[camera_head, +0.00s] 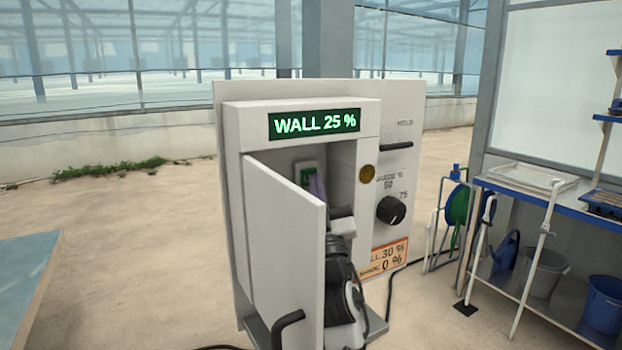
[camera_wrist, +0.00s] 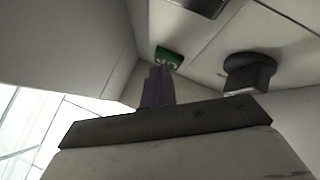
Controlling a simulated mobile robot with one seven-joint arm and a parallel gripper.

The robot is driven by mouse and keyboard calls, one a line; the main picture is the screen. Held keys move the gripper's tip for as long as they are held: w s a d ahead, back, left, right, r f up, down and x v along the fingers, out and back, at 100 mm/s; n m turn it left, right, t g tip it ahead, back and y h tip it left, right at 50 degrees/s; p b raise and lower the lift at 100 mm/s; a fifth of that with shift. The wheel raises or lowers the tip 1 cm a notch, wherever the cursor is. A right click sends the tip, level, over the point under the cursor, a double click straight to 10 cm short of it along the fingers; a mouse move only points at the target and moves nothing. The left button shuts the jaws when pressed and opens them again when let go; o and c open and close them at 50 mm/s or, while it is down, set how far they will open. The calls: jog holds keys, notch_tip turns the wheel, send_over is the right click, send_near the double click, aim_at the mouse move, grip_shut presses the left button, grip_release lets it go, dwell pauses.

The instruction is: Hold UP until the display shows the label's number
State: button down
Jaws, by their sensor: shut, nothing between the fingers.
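The control box (camera_head: 233,120) has a green display (camera_head: 314,123) reading "WALL 25 %". My gripper (camera_head: 317,187) reaches into the recess. Its shut, empty fingers (camera_wrist: 160,72) end at or just beside the green button. I cannot tell whether they press it.
The box door (camera_head: 285,240) stands open left of my arm, with a black handle (camera_head: 288,324). A black knob (camera_head: 390,209) and a black bar (camera_head: 396,147) marked "HOLD" are on the panel. A bench (camera_head: 520,190) with buckets stands right; a blue table (camera_head: 28,262) is left.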

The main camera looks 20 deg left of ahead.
dwell(0.8)
jog(key=shift+s+d, duration=0.55)
jog(key=shift+s, duration=0.05)
jog(key=shift+d, duration=0.1)
jog(key=s+d+b, duration=0.1)
jog(key=s+d, duration=0.2)
jog(key=shift+s+d+b, duration=0.2)
jog(key=shift+s+b, duration=0.05)
jog(key=shift+b, duration=0.1)
